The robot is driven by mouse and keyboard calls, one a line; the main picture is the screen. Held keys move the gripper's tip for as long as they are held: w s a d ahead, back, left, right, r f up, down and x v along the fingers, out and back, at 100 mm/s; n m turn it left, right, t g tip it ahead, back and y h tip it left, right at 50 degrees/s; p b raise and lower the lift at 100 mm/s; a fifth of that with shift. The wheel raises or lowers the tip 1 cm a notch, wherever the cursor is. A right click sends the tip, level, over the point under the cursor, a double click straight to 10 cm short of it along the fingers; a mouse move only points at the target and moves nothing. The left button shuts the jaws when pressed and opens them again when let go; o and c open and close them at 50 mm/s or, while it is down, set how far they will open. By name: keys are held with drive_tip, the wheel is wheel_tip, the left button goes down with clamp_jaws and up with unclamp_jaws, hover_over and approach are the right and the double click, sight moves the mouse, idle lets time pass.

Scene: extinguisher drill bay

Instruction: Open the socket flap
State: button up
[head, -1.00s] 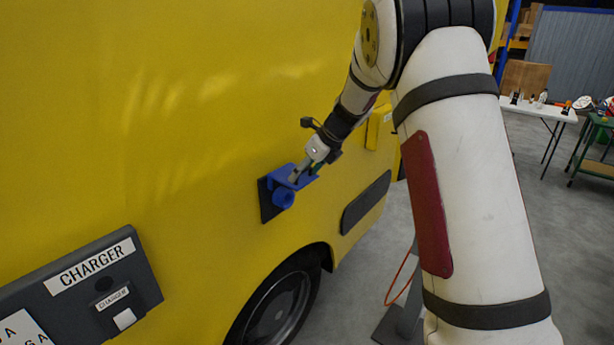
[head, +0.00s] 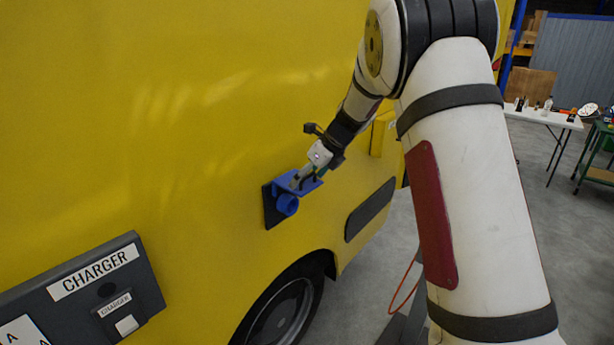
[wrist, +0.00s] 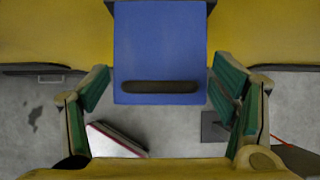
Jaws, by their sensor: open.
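The blue socket flap (head: 311,184) is on the side of a yellow van, on a dark backing plate (head: 270,208). In the head view it sticks out from the plate, above a round blue socket (head: 287,205). In the wrist view the flap (wrist: 160,40) fills the upper middle, with a dark rounded strip (wrist: 160,87) near its lower edge. My gripper (head: 304,178) is at the flap. In the wrist view my gripper (wrist: 162,88) is open, its green-padded fingers on either side of the flap's free end. I cannot tell whether either finger touches it.
A grey charger box (head: 85,290) is at the lower left. The van's wheel (head: 285,315) is below the socket, and a dark panel (head: 369,210) is to its right. A white table (head: 545,117) and a green-framed bench (head: 600,150) stand far right, beyond open floor.

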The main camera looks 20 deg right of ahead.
drive_tip(key=v, duration=1.2)
drive_tip(key=s+a+r+n, duration=0.35)
drive_tip(key=s+n, duration=0.35)
drive_tip(key=s, duration=0.3)
drive_tip(key=s+a+r+n, duration=0.3)
drive_tip(key=s+a+n, duration=0.2)
drive_tip(key=s+n, duration=0.35)
drive_tip(key=s+f+n+h, duration=0.1)
drive_tip(key=s+f+n, duration=0.1)
drive_tip(key=s+n, duration=0.5)
drive_tip(key=s+a+f+n+h, duration=0.1)
drive_tip(key=s+f+n+h, duration=0.1)
drive_tip(key=s+n, duration=0.5)
drive_tip(key=s, duration=0.4)
drive_tip(key=shift+s+a+h, duration=0.15)
drive_tip(key=shift+a+h, duration=0.15)
drive_tip(key=shift+f, duration=0.1)
